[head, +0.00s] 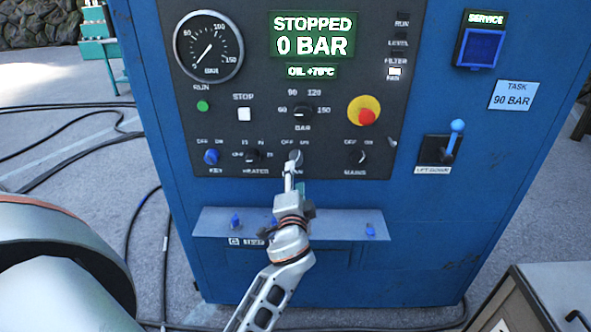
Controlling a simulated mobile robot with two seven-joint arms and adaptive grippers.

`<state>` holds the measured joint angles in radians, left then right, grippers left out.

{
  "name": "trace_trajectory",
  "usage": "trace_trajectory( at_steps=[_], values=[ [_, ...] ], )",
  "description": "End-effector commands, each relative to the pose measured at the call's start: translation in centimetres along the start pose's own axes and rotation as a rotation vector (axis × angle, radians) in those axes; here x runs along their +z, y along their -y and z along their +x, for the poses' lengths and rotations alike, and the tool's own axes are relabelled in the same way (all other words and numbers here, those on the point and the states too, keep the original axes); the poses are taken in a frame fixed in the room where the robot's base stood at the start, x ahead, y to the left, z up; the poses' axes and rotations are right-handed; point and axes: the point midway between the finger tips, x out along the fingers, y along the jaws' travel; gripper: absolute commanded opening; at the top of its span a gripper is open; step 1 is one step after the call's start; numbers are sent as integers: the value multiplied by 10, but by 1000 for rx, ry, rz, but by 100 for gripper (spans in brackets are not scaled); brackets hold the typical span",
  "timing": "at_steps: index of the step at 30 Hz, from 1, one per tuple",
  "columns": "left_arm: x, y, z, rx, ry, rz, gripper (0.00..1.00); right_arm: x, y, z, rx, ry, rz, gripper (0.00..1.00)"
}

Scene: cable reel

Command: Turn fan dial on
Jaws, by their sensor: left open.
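The fan dial (295,155) is a small grey knob on the dark control panel of the blue cabinet, under "OFF" and "ON" marks. Its label is partly hidden by my gripper. My left gripper (289,170) reaches up from below, with its open fingertips at the dial's lower edge. I cannot tell whether they touch it. My right gripper is not in view.
The heater dial (251,155) sits close on the left and the mains dial (357,156) on the right. A red and yellow stop button (365,111) is above. A blue ledge (350,216) juts out below. The display (312,36) reads "STOPPED 0 BAR".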

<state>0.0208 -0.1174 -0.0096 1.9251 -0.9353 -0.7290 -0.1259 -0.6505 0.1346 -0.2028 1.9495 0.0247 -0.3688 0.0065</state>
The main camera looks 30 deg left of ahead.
Motion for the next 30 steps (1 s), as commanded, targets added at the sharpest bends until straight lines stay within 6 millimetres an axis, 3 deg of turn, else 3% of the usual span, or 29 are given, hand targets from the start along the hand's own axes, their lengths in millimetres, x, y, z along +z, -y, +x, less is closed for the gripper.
trace_trajectory(
  at_steps=[3,9,26,30],
  values=[
    [0,-1,-20,2,0,-1,45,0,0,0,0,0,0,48],
    [0,0,-36,1,0,0,45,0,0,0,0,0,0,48],
    [0,0,-38,1,-1,0,45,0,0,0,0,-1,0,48],
    [2,-21,-45,48,-25,-23,45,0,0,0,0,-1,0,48]
  ],
)
